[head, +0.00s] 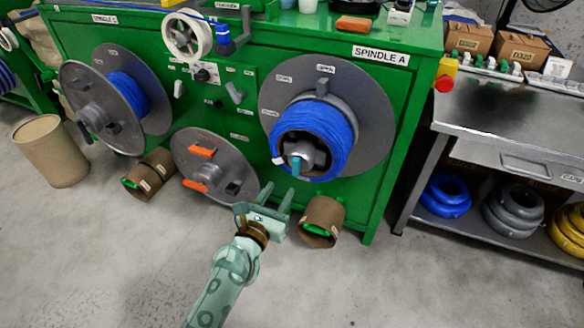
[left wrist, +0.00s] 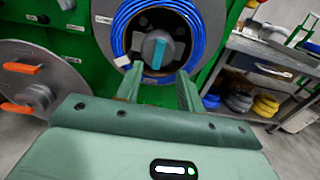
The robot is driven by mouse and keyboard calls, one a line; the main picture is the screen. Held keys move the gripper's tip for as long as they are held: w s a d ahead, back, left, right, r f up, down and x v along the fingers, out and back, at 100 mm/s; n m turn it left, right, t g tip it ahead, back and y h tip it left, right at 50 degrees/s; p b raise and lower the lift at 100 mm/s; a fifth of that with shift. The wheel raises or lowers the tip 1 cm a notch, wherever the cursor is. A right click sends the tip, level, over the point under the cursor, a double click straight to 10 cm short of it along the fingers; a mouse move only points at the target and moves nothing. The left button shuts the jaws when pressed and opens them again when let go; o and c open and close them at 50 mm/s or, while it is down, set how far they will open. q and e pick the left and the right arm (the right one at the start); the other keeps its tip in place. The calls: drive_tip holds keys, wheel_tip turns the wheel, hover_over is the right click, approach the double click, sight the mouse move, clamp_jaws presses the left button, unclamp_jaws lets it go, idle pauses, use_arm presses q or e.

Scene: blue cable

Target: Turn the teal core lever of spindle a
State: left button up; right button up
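Spindle A (head: 327,112) is a grey disc on the green machine's front, with a coil of blue cable (head: 331,125) around its core. The teal core lever (head: 296,166) sticks out at the hub's front and hangs roughly downward in the head view. In the left wrist view the teal lever (left wrist: 158,54) stands roughly upright in the middle of the grey hub. My left gripper (head: 281,195) is open and empty, below and in front of the hub, apart from the lever. Its two fingers (left wrist: 160,85) point toward the coil. My right gripper is not in view.
A detached grey flange with orange handles (head: 209,165) leans against the machine left of the gripper. Brown rolls lie on the floor, one (head: 322,221) right of the gripper. A steel bench (head: 500,120) stands at right. The floor in front is clear.

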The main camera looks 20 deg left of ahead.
sight(295, 166)
use_arm(q)
drive_tip(key=w, duration=0.4)
drive_tip(key=w+b, duration=0.1)
drive_tip(key=w, duration=0.3)
drive_tip(key=shift+w+d+f, duration=0.15)
drive_tip(key=shift+w, duration=0.55)
drive_tip(key=shift+c, duration=0.6)
clamp_jaws()
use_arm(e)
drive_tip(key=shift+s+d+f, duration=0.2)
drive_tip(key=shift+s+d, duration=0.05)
